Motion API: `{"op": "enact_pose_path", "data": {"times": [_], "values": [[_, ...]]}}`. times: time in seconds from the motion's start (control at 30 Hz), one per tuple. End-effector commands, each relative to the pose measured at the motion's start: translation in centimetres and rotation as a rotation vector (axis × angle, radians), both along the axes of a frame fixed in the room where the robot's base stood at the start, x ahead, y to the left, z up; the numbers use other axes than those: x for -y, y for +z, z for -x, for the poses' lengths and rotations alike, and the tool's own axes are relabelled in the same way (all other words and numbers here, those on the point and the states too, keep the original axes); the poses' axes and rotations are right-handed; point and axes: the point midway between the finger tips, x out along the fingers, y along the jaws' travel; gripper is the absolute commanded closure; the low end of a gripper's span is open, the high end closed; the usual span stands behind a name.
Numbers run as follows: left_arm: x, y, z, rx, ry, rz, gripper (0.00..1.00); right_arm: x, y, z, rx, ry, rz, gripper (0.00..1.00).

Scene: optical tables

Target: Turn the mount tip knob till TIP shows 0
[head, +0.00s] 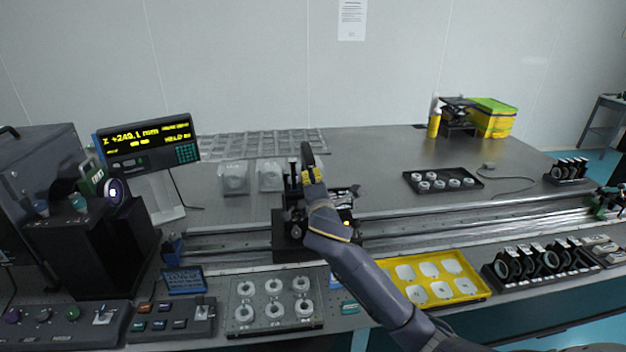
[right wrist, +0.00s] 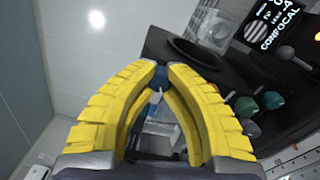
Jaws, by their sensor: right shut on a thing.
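The mount (head: 290,218) is a dark assembly on the rail carriage at the middle of the bench in the head view. My right gripper (head: 312,174) is at its upper right side and covers part of it. In the right wrist view its yellow fingers (right wrist: 162,76) meet at their tips on a small dark blue knob (right wrist: 161,77), which they mostly hide. The display (head: 148,140) at the left reads about Z +249.1 mm in yellow. Its smaller lines are too small to read, so I cannot make out a TIP value. My left gripper is not in view.
A small blue-text screen (head: 185,281) stands in front of the rail. A yellow tray (head: 478,291) of pale plates and a rack of dark ring optics (head: 537,279) lie at the front right. A black tray (head: 472,188) holds white rings.

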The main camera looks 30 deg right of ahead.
Motion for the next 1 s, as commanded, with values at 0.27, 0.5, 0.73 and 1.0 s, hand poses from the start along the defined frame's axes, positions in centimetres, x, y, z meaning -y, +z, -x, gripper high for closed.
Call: {"op": "enact_pose_path", "data": {"times": [0.27, 0.5, 0.73, 1.0], "values": [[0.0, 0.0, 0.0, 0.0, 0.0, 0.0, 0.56, -0.18, 0.04, -0.01, -0.017, 0.004, 0.054, 1.0], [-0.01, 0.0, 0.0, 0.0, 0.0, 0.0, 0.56, -0.19, -0.02, 0.0, -0.021, 0.005, 0.062, 1.0], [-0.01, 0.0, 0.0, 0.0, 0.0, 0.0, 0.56, -0.21, -0.05, -0.01, -0.021, 0.005, 0.061, 0.87], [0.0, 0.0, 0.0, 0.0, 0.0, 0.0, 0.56, -0.09, -0.06, 0.0, -0.021, 0.003, 0.061, 0.56]]}}
